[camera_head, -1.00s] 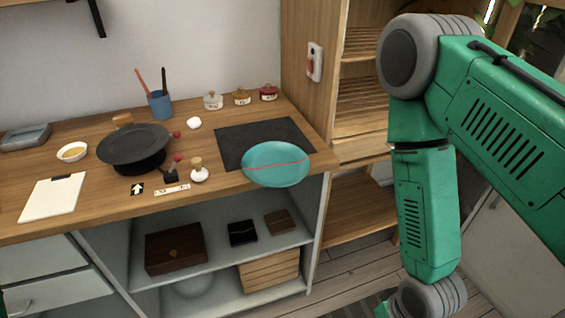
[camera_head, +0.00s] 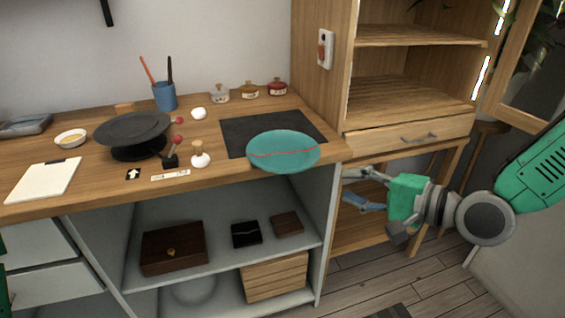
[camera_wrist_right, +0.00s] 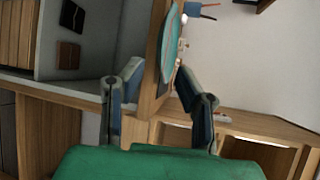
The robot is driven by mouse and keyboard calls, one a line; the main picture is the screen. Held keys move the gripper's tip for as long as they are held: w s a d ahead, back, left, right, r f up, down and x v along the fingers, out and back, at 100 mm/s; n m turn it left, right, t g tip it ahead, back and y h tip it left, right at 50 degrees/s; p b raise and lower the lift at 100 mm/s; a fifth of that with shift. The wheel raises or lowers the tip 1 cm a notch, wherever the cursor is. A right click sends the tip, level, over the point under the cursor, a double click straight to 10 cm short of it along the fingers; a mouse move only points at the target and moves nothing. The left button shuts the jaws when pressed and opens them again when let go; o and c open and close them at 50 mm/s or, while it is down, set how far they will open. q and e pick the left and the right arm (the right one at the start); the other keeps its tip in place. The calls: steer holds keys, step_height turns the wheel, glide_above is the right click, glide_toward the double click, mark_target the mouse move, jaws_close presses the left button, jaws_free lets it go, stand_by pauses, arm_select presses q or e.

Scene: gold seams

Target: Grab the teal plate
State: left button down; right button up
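The teal plate (camera_head: 284,153) has a red seam across it. It lies at the front right of the wooden counter, partly over a black mat and reaching past the counter's front edge. My right gripper (camera_head: 352,186) is open and empty, to the right of the plate and lower than it, beside the counter's right end. In the right wrist view, the plate (camera_wrist_right: 171,45) shows edge-on beyond the two spread fingers of the right gripper (camera_wrist_right: 152,85), with a clear gap. My left gripper is not in view.
The black mat (camera_head: 245,137) lies under the plate's back part. A wooden cabinet (camera_head: 405,95) rises behind my right gripper. The floor in front is mostly clear.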

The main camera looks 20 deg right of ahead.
steer(key=b, duration=0.2)
glide_toward(298, 170)
steer(key=s+a+x, duration=0.1)
steer(key=x, duration=0.4)
steer(key=w, duration=0.1)
steer(key=w+a+f, duration=0.1)
steer(key=w, duration=0.1)
steer(key=w+b, duration=0.1)
steer(key=w, duration=0.1)
steer(key=shift+a+f, duration=0.25)
steer(key=shift+f, duration=0.15)
steer(key=shift+a+r, duration=0.1)
steer(key=shift+a, duration=0.15)
steer(key=shift+c, duration=0.5)
jaws_close()
